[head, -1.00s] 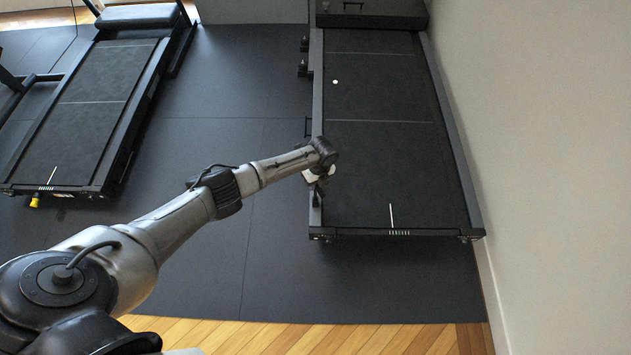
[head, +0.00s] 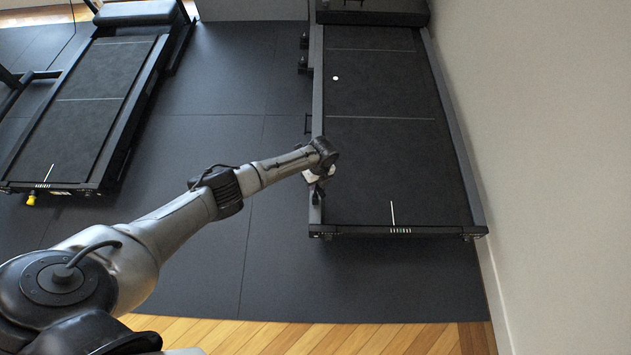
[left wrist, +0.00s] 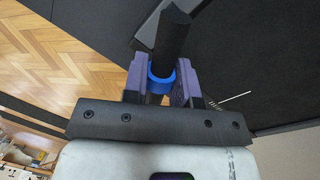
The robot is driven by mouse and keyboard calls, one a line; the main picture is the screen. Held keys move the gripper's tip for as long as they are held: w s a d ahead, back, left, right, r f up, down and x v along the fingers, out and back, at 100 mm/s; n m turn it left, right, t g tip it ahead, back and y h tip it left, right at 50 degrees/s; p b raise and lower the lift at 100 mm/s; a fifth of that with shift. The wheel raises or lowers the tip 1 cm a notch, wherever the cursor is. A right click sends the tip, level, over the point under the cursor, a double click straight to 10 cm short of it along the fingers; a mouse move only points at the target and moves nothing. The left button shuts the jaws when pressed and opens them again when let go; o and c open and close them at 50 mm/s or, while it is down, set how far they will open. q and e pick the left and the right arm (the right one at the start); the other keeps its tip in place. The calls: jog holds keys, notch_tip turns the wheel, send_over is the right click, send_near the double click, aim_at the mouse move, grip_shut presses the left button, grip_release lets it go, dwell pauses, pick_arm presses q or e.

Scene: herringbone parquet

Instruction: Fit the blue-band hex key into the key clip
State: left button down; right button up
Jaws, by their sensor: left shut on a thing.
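My left gripper (head: 317,191) hangs over the left edge of the right-hand treadmill in the head view. In the left wrist view its purple fingers (left wrist: 160,82) are shut on the blue-band hex key (left wrist: 173,38). The key is a thick black bar with a bright blue band between the fingers, and its black end points away from the gripper. The key is too small to make out in the head view. I cannot pick out the key clip with certainty in either view. My right gripper is not in view.
The right-hand treadmill (head: 380,165) has a small thin bracket (head: 308,124) and dark knobs (head: 303,64) on its left side. A white wall (head: 540,150) stands close on its right. Another treadmill (head: 85,110) stands at the left. Dark matting (head: 240,90) between them is clear.

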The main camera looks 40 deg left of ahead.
pick_arm(q)
jog(key=shift+f+b, duration=0.65)
jog(key=shift+f, duration=0.2)
jog(key=c, duration=0.8)
grip_release()
jog(key=shift+r, duration=0.1)
jog(key=shift+w+d+r+p, duration=0.1)
jog(key=shift+w+r+p, duration=0.2)
jog(key=shift+r+p, duration=1.55)
jog(key=shift+w+d+r+p, duration=0.25)
jog(key=shift+r+p, duration=0.7)
jog(key=shift+r, duration=1.75)
jog(key=shift+w+r+p, duration=0.4)
jog(key=shift+r+p, duration=1)
jog(key=shift+r, duration=0.85)
